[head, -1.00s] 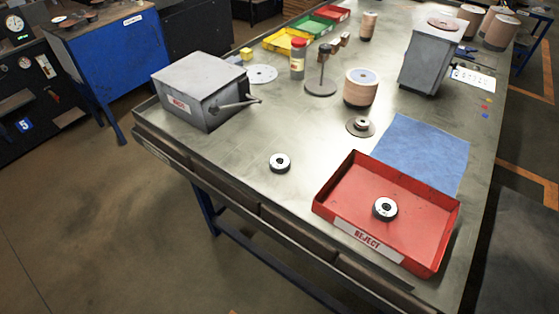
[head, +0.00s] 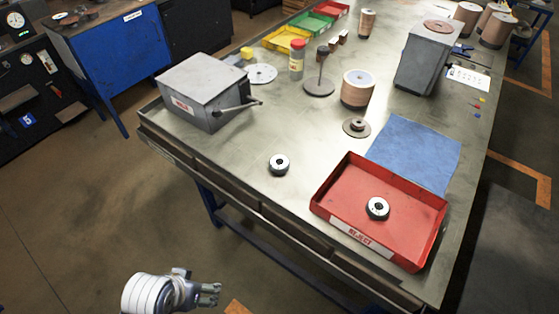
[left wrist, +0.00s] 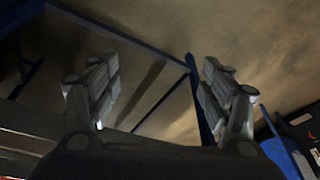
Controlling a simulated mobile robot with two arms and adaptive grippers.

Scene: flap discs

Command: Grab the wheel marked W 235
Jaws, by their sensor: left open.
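Two small dark wheels with white centre labels are in the head view. One wheel (head: 279,164) lies flat on the bare bench top near its front edge. The other wheel (head: 377,208) lies inside the red tray marked REJECT (head: 330,222). The writing on both wheels is too small to read, so I cannot tell which is W 235. My left gripper (head: 214,294) is low in front of the bench, below and apart from both wheels. In the left wrist view its fingers (left wrist: 158,92) are spread with nothing between them. My right gripper is not in view.
A grey box with a lever (head: 207,92) stands left on the metal bench (head: 240,135). A blue cloth (head: 412,150) lies behind the red tray. A flanged disc (head: 356,127), a stand (head: 319,86) and abrasive rolls (head: 357,90) stand farther back. The bench's front edge lies between my gripper and the wheels.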

